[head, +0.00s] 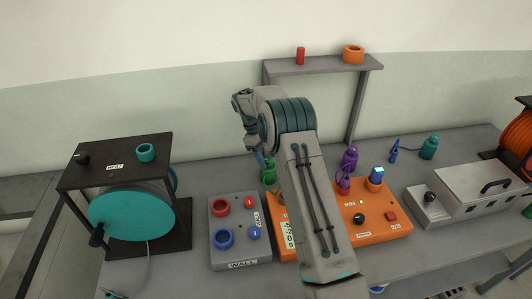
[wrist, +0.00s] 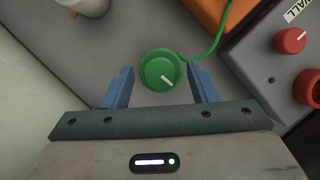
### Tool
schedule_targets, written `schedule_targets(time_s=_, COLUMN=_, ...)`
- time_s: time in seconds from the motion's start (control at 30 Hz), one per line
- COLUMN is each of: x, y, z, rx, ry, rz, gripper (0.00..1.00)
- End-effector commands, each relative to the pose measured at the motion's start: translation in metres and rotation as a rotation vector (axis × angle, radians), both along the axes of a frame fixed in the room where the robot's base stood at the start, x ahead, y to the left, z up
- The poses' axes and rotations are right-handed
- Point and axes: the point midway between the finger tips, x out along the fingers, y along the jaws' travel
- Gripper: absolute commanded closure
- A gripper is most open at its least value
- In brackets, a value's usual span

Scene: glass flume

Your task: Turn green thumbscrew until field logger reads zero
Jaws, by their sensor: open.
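The orange box, apparently the field logger (head: 375,238), has a pale display (head: 288,236) partly beside my arm. Its digits are too small to read surely.
A grey box marked WALL (head: 232,251) with red and blue knobs stands left of the logger. A teal reel (head: 132,215) is further left. A green cable (wrist: 214,45) runs from the thumbscrew.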

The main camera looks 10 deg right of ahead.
Motion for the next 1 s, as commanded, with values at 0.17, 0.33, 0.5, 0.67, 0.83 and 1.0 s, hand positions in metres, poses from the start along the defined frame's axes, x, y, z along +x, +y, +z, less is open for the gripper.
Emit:
schedule_targets(time_s=0.17, x=0.005, y=0.004, z=0.012, rx=0.000, ry=-0.004, rz=0.001, gripper=0.47)
schedule_targets(time_s=0.33, x=0.013, y=0.015, z=0.043, rx=0.001, ry=-0.006, rz=0.002, gripper=0.47)
schedule_targets(time_s=0.5, x=0.021, y=0.024, z=0.073, rx=0.001, ry=-0.003, rz=0.001, gripper=0.47)
schedule_targets(time_s=0.67, x=0.027, y=0.031, z=0.096, rx=0.000, ry=-0.004, rz=0.001, gripper=0.47)
schedule_targets(time_s=0.83, x=0.032, y=0.036, z=0.114, rx=0.000, ry=-0.002, rz=0.002, gripper=0.47)
schedule_targets(time_s=1.0, x=0.034, y=0.039, z=0.124, rx=0.000, ry=-0.002, rz=0.001, gripper=0.47)
